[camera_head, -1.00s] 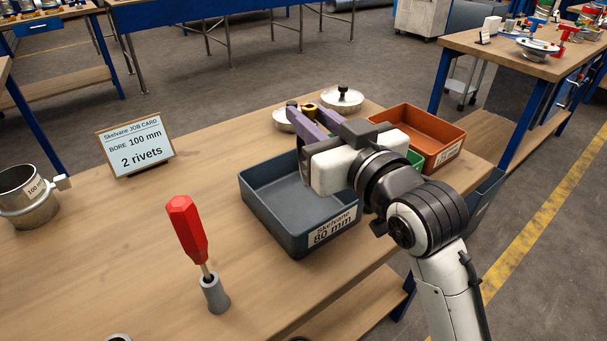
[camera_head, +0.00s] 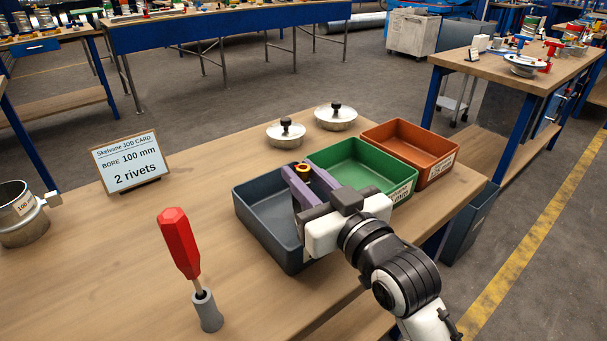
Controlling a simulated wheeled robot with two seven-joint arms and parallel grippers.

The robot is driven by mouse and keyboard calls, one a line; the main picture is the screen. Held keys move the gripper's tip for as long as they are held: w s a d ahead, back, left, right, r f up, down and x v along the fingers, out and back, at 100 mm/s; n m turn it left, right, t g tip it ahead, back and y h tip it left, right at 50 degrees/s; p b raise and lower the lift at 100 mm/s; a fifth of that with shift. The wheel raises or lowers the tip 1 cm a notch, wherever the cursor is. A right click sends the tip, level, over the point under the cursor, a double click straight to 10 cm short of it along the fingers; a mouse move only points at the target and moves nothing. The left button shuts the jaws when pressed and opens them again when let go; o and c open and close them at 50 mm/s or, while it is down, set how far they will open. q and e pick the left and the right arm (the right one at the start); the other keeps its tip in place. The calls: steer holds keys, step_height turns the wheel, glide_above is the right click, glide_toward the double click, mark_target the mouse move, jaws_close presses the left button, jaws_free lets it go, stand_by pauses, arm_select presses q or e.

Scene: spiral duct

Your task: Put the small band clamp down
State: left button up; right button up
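My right gripper (camera_head: 303,173) has purple fingers and hangs over the right part of the blue-grey bin (camera_head: 265,237), next to the green bin. A small yellow-and-black piece (camera_head: 303,169) sits between its fingertips, and I take it to be part of the small band clamp. The gripper looks shut on it. The rest of the clamp is hidden by the fingers and the gripper body. I cannot tell whether it touches the bin. My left gripper is not in view.
A green bin (camera_head: 345,150) and an orange bin (camera_head: 405,133) stand to the right. Two lidded metal pieces (camera_head: 286,133) (camera_head: 336,117) are behind. A red screwdriver (camera_head: 180,243) stands in a grey holder, left of the bins. A job card (camera_head: 130,163) and a metal duct collar (camera_head: 20,214) are at left.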

steer(key=o, duration=0.3)
steer(key=shift+r, duration=0.1)
steer(key=v, duration=1.2)
